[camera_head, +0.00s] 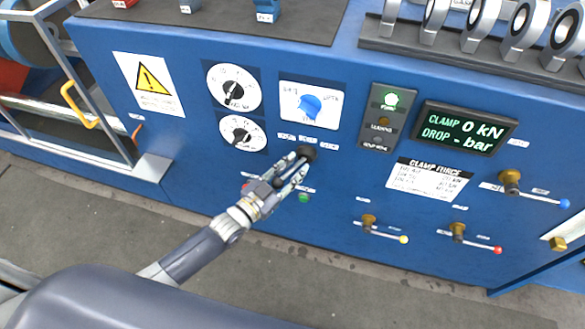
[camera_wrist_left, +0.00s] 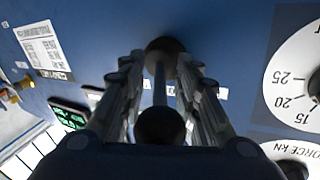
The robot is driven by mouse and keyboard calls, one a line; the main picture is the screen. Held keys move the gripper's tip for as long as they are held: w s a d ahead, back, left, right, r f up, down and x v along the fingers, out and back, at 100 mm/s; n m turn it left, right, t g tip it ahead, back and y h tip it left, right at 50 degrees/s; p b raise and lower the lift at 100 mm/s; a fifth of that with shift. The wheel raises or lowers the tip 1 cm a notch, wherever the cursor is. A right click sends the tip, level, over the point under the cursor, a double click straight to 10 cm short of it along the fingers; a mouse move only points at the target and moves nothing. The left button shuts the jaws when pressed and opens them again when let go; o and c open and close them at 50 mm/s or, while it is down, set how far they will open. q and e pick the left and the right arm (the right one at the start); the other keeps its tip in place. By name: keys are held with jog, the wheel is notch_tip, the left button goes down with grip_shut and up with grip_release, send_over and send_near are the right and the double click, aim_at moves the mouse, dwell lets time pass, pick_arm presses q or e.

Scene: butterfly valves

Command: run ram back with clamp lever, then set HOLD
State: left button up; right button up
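The clamp lever stands out from the blue panel (camera_head: 350,90); its dark round base (camera_head: 307,152) shows just beyond my left gripper (camera_head: 298,161). In the left wrist view the lever's thin shaft (camera_wrist_left: 160,85) runs between my two fingers, with a dark round knob (camera_wrist_left: 160,125) close to the palm. Gaps show between the shaft and the fingertips (camera_wrist_left: 163,68); whether the fingers press on the knob is unclear. A display (camera_head: 467,127) reads CLAMP 0 kN and DROP - bar. My right gripper is out of view.
Two dials (camera_head: 233,88) and a picture plate (camera_head: 309,106) are left of and above the lever. A green button (camera_head: 303,197) is just below my gripper. Valve handles with yellow (camera_head: 404,240), red (camera_head: 498,250) and blue (camera_head: 564,203) tips stick out at right. Floor in front is clear.

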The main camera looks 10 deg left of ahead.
pick_arm(q)
jog(key=shift+c, duration=0.2)
grip_shut()
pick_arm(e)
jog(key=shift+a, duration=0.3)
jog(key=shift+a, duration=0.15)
